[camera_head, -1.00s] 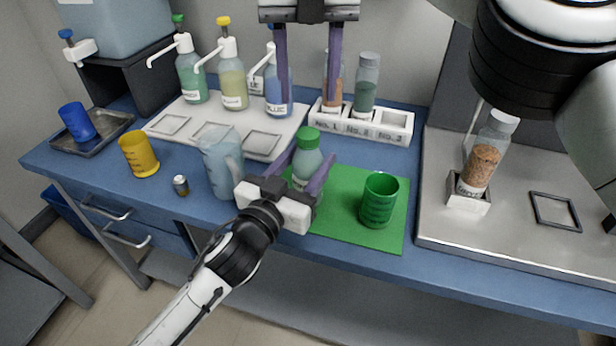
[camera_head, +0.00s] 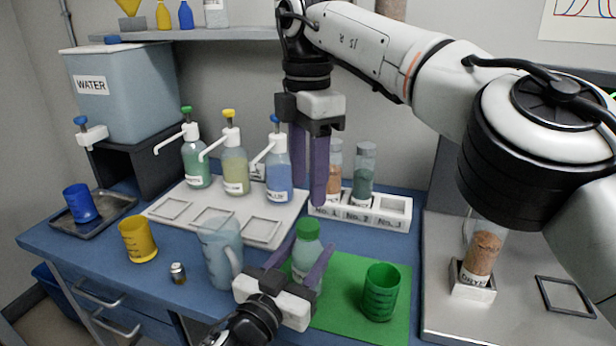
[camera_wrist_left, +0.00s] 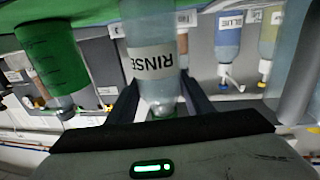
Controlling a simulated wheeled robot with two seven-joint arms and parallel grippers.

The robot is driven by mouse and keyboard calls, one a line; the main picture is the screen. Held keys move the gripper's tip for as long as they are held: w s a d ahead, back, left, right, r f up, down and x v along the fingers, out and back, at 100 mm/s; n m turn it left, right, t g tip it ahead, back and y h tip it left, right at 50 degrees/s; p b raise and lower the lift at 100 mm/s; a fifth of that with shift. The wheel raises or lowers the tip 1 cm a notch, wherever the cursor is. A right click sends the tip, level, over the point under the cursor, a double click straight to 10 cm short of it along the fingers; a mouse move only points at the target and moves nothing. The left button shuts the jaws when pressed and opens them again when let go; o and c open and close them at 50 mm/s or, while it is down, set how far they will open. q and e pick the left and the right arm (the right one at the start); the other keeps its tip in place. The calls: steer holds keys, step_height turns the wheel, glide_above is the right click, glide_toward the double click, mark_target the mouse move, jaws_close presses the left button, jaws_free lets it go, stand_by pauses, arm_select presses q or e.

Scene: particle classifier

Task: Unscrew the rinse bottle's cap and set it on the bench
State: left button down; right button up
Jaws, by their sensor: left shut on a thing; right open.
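The rinse bottle (camera_head: 306,262) stands upright at the left edge of the green mat, pale with its green cap (camera_head: 307,230) on top. My left gripper (camera_head: 303,262) is shut on the bottle's body from the front. In the left wrist view, the bottle (camera_wrist_left: 152,50) shows its RINSE label upside down between the fingers. My right gripper (camera_head: 313,193) is open and points down above the cap, with its fingers apart and empty. A gap to the cap seems to show, but its depth is hard to tell. The bench (camera_head: 180,300) is blue.
A clear pitcher (camera_head: 219,255) stands close left of the bottle, and a green beaker (camera_head: 380,292) stands right on the mat (camera_head: 345,325). Behind are a vial rack (camera_head: 385,217) and pump bottles. Bare bench lies around the small metal cylinder (camera_head: 178,272).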

mark_target(308, 224)
steer(key=m, duration=0.8)
steer(key=shift+m, duration=0.3)
steer(key=shift+f, duration=4)
